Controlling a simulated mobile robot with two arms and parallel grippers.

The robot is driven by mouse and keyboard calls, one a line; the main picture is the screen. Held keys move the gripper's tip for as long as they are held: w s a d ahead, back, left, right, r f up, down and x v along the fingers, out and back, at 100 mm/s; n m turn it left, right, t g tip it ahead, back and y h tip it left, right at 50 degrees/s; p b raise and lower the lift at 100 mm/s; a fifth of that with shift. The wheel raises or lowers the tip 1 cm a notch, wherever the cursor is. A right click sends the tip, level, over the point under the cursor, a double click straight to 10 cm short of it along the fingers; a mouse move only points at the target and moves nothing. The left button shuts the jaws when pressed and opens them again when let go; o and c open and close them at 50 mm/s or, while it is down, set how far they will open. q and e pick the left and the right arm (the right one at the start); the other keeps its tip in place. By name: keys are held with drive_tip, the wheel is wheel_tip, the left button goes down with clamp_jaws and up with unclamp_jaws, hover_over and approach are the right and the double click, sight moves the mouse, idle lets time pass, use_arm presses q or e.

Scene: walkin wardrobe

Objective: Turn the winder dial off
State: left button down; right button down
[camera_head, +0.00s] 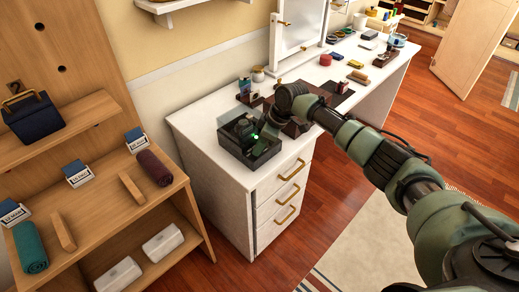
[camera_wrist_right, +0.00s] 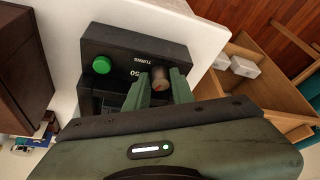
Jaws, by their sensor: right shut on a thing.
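The watch winder (camera_head: 247,146), a dark box, sits on the left end of the white dresser top. In the right wrist view its black front panel (camera_wrist_right: 125,48) carries a round green button (camera_wrist_right: 101,65), the lettering "TURNS" and "50", and a small brownish-grey dial (camera_wrist_right: 160,74) with an orange mark. My right gripper (camera_wrist_right: 160,86) is shut on the dial, with a green finger on each side of it. In the head view this gripper (camera_head: 264,128) reaches over the winder and partly hides it. My left gripper is not in view.
The white dresser (camera_head: 205,130) has drawers with brass handles and holds a mirror (camera_head: 298,35) and several small items. A wooden shelf unit (camera_head: 98,118) with rolled cloths and small boxes stands at the left. The wooden floor is open at the right, with a pale rug (camera_head: 360,250).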

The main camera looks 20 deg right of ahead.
drive_tip(key=shift+w+d+n+g+y+b, duration=0.15)
drive_tip(key=shift+n+g+b, duration=0.25)
drive_tip(key=shift+n+b, duration=0.55)
drive_tip(key=shift+a+n+g+y+b, duration=0.1)
drive_tip(key=shift+n+g+y+b, duration=0.25)
drive_tip(key=shift+n+b, duration=0.6)
drive_tip(key=shift+n, duration=0.3)
drive_tip(key=c, duration=1.2)
unclamp_jaws()
drive_tip(key=shift+r, duration=0.1)
